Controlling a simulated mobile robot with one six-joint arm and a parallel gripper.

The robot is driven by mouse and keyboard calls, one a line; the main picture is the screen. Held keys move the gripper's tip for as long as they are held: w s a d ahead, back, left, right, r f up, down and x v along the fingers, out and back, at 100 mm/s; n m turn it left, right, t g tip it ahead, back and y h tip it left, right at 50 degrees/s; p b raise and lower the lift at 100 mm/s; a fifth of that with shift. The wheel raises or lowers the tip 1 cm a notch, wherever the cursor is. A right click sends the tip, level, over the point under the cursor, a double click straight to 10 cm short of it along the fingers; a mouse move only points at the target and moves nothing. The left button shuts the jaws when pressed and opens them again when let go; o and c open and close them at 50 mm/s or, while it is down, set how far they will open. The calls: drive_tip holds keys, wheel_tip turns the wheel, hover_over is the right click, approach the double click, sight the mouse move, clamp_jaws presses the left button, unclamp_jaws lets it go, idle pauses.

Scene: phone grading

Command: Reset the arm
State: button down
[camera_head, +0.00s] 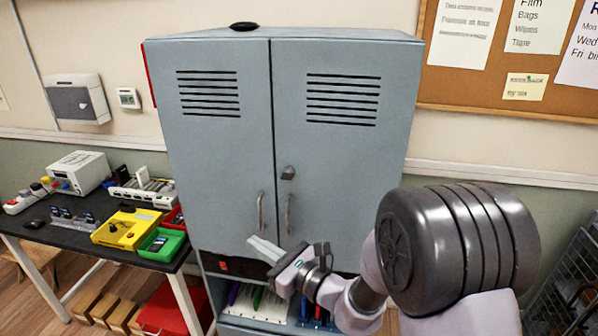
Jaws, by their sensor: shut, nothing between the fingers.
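My arm reaches in from the lower right in the head view. My gripper (262,248) is shut and empty, its fingers pointing up and left. It appears in front of the lower part of the left door of the grey cabinet (225,140), below and near the left door handle (261,211). I cannot tell how far it is from the door. Both cabinet doors look closed. My wrist and arm hide part of the open shelf below.
A dark workbench (45,235) at the left carries a yellow tray (125,228), a green bin (162,244) and a white device (78,172). The open shelf (255,306) under the doors holds files. A wire rack (570,280) stands at the right edge.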

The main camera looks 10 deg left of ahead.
drive_tip(key=s+d+r+n+g+h+b, duration=0.1)
drive_tip(key=s+d+r+n+g, duration=0.1)
drive_tip(key=s+n+g, duration=0.5)
drive_tip(key=s+d+r+n+g+h+b, duration=0.15)
drive_tip(key=s+n, duration=0.45)
drive_tip(key=s, duration=0.6)
drive_tip(key=s+d+f+n+t+h, duration=0.1)
drive_tip(key=s+d+n+h, duration=0.1)
drive_tip(key=d, duration=0.5)
drive_tip(key=s+d+f+n+t+h+b, duration=0.1)
drive_tip(key=s+d+n+t+h, duration=0.1)
drive_tip(key=d+h, duration=0.3)
drive_tip(key=s+d+f+n+t+h+b, duration=0.1)
drive_tip(key=s+d+n+t+h, duration=0.1)
drive_tip(key=d, duration=0.7)
drive_tip(key=shift+s+n+h, duration=0.25)
drive_tip(key=shift+n+h, duration=0.15)
drive_tip(key=shift+h, duration=0.35)
drive_tip(key=shift+d, duration=0.1)
